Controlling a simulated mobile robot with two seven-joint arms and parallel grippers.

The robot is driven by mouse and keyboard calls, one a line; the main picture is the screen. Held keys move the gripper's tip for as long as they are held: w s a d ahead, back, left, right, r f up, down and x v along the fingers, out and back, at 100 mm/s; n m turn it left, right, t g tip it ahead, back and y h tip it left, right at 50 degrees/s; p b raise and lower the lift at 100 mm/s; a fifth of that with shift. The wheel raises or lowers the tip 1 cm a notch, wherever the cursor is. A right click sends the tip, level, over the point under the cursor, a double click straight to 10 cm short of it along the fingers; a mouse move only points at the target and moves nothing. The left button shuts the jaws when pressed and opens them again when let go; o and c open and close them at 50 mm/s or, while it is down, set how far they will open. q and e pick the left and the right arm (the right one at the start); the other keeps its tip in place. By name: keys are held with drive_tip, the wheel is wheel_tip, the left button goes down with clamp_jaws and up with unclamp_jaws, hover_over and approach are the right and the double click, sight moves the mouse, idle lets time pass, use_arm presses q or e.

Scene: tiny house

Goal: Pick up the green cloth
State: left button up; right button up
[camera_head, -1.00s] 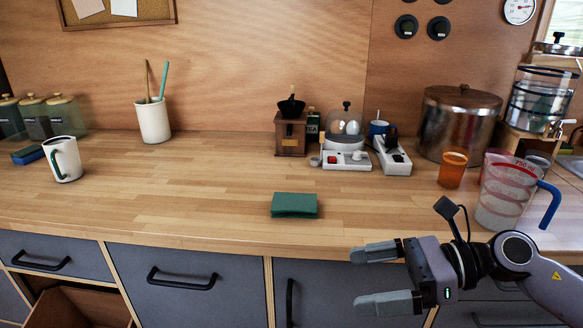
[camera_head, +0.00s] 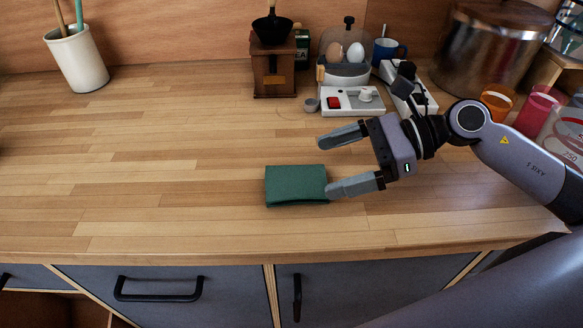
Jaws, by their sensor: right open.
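The green cloth (camera_head: 294,185) lies folded flat on the wooden counter, near its front edge, in the middle of the head view. My right gripper (camera_head: 332,164) is open and empty, with its fingers pointing left. Its nearer fingertip overlaps the right edge of the cloth in the picture; I cannot tell whether it touches. The farther finger is beyond the cloth, up and to the right. My left gripper is not in view.
A coffee grinder (camera_head: 273,70), a white device with a red switch (camera_head: 350,101) and an egg cooker (camera_head: 345,60) stand behind. A white utensil cup (camera_head: 75,60) is at the left. The counter (camera_head: 170,160) left of the cloth is clear. Drawers are below.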

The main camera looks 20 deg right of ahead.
sight(298, 180)
drive_tip(key=shift+a+f+p, duration=0.25)
drive_tip(key=shift+a+p, duration=0.05)
drive_tip(key=shift+a, duration=0.45)
drive_tip(key=p+x, duration=0.1)
drive_tip(key=x, duration=0.2)
drive_tip(key=shift+a+f, duration=0.1)
drive_tip(key=shift+f, duration=0.2)
drive_tip(key=shift+w+a+f, duration=0.1)
drive_tip(key=shift+a+f, duration=0.25)
drive_tip(key=shift+a, duration=0.1)
drive_tip(key=c, duration=0.8)
